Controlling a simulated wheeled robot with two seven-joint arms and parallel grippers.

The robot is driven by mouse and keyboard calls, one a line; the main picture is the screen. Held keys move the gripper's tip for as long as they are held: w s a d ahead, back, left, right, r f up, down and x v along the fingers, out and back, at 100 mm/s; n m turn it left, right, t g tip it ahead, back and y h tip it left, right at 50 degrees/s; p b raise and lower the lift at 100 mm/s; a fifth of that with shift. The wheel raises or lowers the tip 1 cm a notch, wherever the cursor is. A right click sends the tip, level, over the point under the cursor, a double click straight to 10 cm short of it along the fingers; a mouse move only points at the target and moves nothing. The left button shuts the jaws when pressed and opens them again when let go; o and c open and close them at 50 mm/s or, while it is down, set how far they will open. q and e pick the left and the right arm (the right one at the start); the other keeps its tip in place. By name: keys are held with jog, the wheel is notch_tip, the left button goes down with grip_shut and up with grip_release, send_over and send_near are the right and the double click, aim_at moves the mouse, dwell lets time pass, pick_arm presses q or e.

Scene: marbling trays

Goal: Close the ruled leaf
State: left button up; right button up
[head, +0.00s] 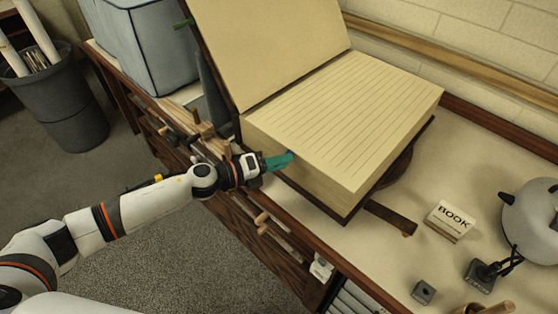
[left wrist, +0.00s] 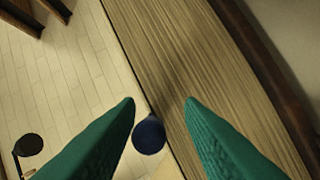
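The thick open book (head: 310,160) stands on the bench. Its ruled leaf (head: 345,105) lies face up on the page block, and a plain leaf or cover (head: 275,45) stands raised on the left. My left gripper (head: 280,161) has teal fingers and is at the front side of the block, near its left end. A small dark blue knob (head: 290,153) shows at the fingertips. In the left wrist view, the fingers (left wrist: 160,102) are apart, with the round blue knob (left wrist: 149,135) between them, and the striped page edges (left wrist: 185,60) beyond. Contact cannot be told. My right gripper is out of view.
A card reading BOOK (head: 450,220), a small dark block (head: 423,292) and a grey rounded object (head: 535,215) stand on the bench to the right. A blue-grey box (head: 150,50) is at the left. A dark bin (head: 60,105) stands on the floor.

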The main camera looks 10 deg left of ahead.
pick_arm(q)
jog(key=shift+r, duration=0.1)
jog(key=b+v, duration=0.4)
jog(key=v, duration=0.8)
jog(key=shift+d, duration=0.1)
